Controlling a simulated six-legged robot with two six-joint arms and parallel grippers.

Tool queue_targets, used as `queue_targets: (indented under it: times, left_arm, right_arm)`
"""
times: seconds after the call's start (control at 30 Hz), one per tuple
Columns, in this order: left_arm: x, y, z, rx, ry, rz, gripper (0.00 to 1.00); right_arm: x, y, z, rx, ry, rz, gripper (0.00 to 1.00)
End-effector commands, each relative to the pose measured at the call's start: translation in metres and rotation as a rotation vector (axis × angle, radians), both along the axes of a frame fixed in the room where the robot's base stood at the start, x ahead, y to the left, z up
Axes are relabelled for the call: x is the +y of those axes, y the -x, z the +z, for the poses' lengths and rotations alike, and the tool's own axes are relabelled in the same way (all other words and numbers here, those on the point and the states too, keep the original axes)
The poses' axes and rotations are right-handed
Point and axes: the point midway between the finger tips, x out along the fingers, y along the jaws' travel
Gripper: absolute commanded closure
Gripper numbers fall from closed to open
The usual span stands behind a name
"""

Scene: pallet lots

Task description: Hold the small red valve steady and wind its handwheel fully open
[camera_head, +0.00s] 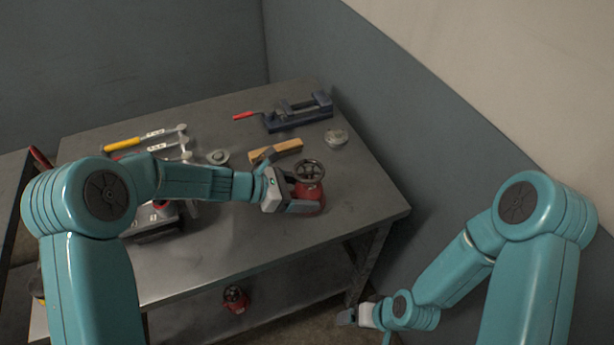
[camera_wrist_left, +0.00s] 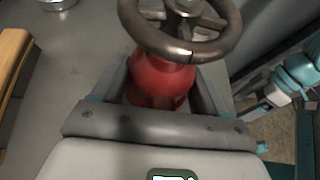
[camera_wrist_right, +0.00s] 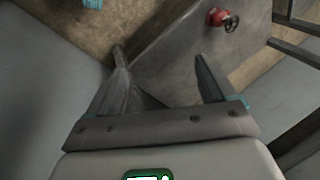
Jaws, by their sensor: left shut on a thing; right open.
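A red valve (camera_head: 312,191) stands upright near the right end of the grey bench, with a dark spoked handwheel (camera_head: 309,170) on top. My left gripper (camera_head: 296,205) comes from the left and is shut on the valve's body, below the wheel. In the left wrist view the red body (camera_wrist_left: 160,82) sits between the fingers, and the handwheel (camera_wrist_left: 187,49) is above them, clear of them. My right gripper (camera_head: 348,317) is low, beyond the bench's front right leg, away from the valve. In the right wrist view its fingers (camera_wrist_right: 160,57) are apart and empty.
Another red valve (camera_head: 236,298) stands on the lower shelf (camera_head: 290,285). On the bench (camera_head: 255,235) lie a wooden block (camera_head: 289,148), a blue vice (camera_head: 300,115), a round metal part (camera_head: 336,136) and yellow-handled tools (camera_head: 124,144). A wall rises close on the right.

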Motion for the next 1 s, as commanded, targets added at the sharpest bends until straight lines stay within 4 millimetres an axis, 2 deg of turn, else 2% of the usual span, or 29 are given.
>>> queue_targets:
  times: [0.1, 0.2, 0.37, 0.4, 0.47, 0.7, 0.83, 1.0]
  left_arm:
    - [0.0, 0.0, -0.001, 0.001, -0.001, 0.0, 0.44]
    - [0.0, 0.0, -0.001, 0.001, -0.001, 0.0, 0.44]
    - [0.0, 0.0, -0.001, 0.001, -0.001, 0.0, 0.44]
    - [0.0, 0.0, -0.001, 0.001, -0.001, 0.0, 0.44]
    - [0.0, 0.0, -0.001, 0.002, -0.001, 0.0, 0.44]
    - [0.0, 0.0, -0.001, 0.001, -0.002, 0.0, 0.44]
    - [0.0, 0.0, -0.001, 0.001, -0.002, 0.0, 0.44]
    - [0.0, 0.0, -0.001, 0.001, -0.002, 0.0, 0.44]
  right_arm:
    - [-0.016, -0.05, 0.035, -0.286, 0.027, 0.153, 0.16]
    - [-0.028, -0.088, 0.075, -0.556, 0.081, 0.309, 0.16]
    - [-0.042, -0.125, 0.141, -0.918, 0.2, 0.522, 0.16]
    - [-0.041, -0.132, 0.157, -0.999, 0.224, 0.562, 0.16]
    - [-0.027, -0.144, 0.182, -1.115, 0.195, 0.566, 0.16]
    - [0.03, -0.16, 0.229, -1.335, 0.014, 0.426, 0.16]
    - [0.052, -0.161, 0.251, -1.418, -0.079, 0.359, 0.16]
    - [0.065, -0.164, 0.264, -1.466, -0.135, 0.317, 0.16]
